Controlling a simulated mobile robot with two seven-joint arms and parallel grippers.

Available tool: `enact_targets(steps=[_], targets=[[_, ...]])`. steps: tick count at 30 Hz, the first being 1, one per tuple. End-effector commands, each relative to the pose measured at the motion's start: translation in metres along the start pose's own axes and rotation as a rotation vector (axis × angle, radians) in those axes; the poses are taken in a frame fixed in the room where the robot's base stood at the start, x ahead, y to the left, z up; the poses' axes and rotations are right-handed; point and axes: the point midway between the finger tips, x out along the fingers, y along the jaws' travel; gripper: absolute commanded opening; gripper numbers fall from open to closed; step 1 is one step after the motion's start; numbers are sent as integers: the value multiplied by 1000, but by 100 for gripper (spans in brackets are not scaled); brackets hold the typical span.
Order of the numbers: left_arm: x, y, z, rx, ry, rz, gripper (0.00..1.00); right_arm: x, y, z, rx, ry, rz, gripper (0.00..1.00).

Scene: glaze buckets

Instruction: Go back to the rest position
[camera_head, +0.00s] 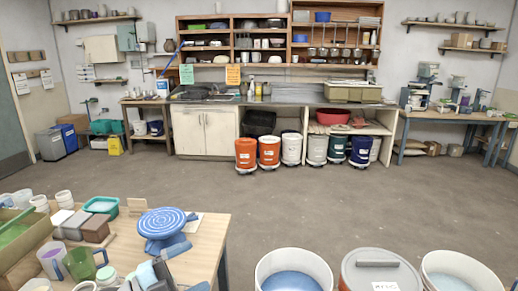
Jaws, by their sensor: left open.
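My left gripper (154,273) shows only in part at the bottom left, low over the front of the wooden table (205,250). Its fingers look apart, with nothing seen held between them. Cups and sponge-like blocks crowd close around it, so its exact outline is hard to make out. My right gripper is not in view.
A blue banding wheel (167,222), a green mug (82,263) and a teal tray (101,205) stand on the table. Three large buckets stand at the bottom right, including a lidded grey one (380,272). Orange buckets (246,153) line the back counter. The middle floor is clear.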

Motion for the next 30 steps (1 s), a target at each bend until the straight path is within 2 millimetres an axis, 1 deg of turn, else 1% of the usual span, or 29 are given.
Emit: enact_targets(steps=[1,2,3,5,6,8,9,11,12,14,15,18,21,24,27,30], targets=[[-6,-7,-5,-52,-41,-131,87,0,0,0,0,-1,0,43],[-12,-14,-4,-81,-79,-211,87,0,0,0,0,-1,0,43],[-21,-20,-3,-124,-136,-311,87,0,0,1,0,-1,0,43],[-38,-26,3,-195,-241,-443,87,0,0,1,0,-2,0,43],[-52,-27,8,-247,-321,-518,87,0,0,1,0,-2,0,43],[-74,-22,17,-331,-457,-612,87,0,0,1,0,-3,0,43],[-90,-15,23,-389,-555,-658,87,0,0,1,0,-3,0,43],[-116,1,30,-484,-711,-704,87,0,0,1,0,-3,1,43],[-133,15,34,-550,-819,-719,87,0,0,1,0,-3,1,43],[-158,40,35,-652,-981,-714,87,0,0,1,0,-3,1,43],[-173,57,33,-717,-1082,-694,87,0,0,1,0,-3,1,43],[-201,96,22,-854,-1281,-614,87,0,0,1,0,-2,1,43],[-220,126,6,-960,-1418,-519,87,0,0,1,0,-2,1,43],[-234,151,-10,-1047,-1519,-422,87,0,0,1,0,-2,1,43],[-246,171,-28,-1120,-1597,-323,87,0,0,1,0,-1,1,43],[-254,186,-45,-1182,-1654,-231,87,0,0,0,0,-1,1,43]])
